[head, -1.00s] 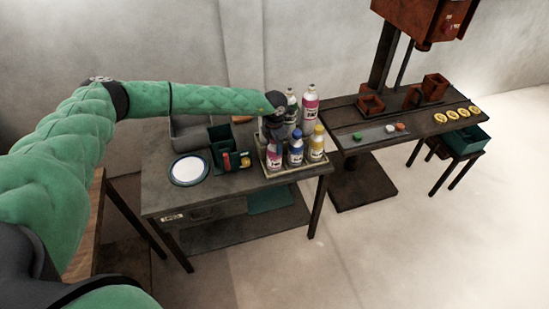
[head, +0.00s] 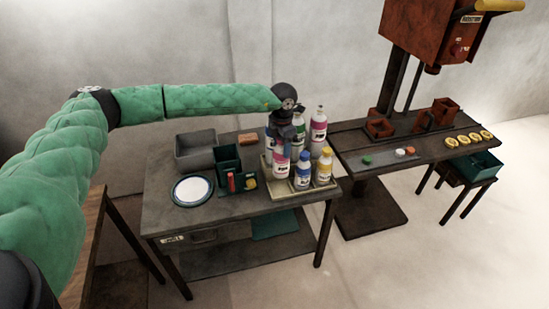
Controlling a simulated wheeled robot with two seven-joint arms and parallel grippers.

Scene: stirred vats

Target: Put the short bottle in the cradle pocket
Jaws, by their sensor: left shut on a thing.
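My left gripper (head: 283,141) reaches down over the bottle tray (head: 290,195) on the near table. It is shut on a white bottle with a pink label (head: 281,164), whose top the gripper hides. The bottle is upright and seems lifted a little at the tray's left front. A blue-capped bottle (head: 304,172) and a yellow-capped bottle (head: 324,168) stand to its right. Taller bottles stand behind, one green-labelled (head: 299,125) and one pink-labelled (head: 318,125). I cannot tell which fixture is the cradle pocket. My right gripper is not in view.
A grey bin (head: 196,152), a dark green caddy (head: 228,160) and a white round plate (head: 192,190) share the near table. The press table at the right carries rust-red blocks (head: 380,128) and yellow discs (head: 468,139).

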